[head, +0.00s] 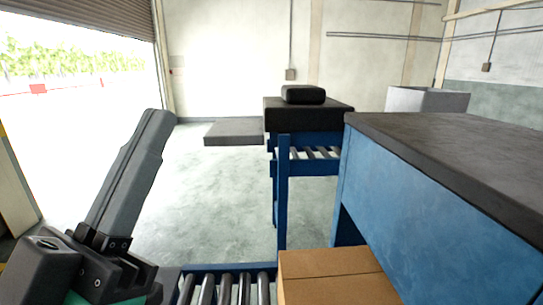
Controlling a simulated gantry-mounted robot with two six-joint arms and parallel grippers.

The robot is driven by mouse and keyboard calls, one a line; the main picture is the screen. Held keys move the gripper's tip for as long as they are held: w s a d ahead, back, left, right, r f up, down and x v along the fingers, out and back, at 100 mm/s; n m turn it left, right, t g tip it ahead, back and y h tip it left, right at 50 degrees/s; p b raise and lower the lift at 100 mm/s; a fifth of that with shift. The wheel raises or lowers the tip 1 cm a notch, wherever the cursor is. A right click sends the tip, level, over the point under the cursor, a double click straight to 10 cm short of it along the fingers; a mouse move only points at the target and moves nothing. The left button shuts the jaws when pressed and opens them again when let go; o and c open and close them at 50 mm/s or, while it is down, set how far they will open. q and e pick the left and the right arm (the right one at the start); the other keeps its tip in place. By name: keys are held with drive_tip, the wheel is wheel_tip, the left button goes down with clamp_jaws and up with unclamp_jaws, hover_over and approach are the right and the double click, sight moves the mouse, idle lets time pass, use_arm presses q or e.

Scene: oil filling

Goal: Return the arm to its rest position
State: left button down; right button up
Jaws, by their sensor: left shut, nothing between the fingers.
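My left gripper (151,122) shows at the lower left of the head view. Its dark grey fingers lie together, pointing up and slightly right, with nothing held between them. Its black mount is at the bottom left corner. The gripper is in front of the open doorway and the floor and appears to touch nothing. My right gripper is not in view.
A roller conveyor (229,287) and a cardboard box (333,276) are at the bottom. A large blue cabinet with a dark top (455,145) fills the right. Behind stands a blue roller stand (284,190) carrying black items. A low grey slab (235,132) lies on open floor.

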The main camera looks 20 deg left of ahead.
use_arm(q)
wheel_tip(320, 180, up, 38)
drive_tip(key=p, duration=3.8)
drive_tip(key=shift+n, duration=0.4)
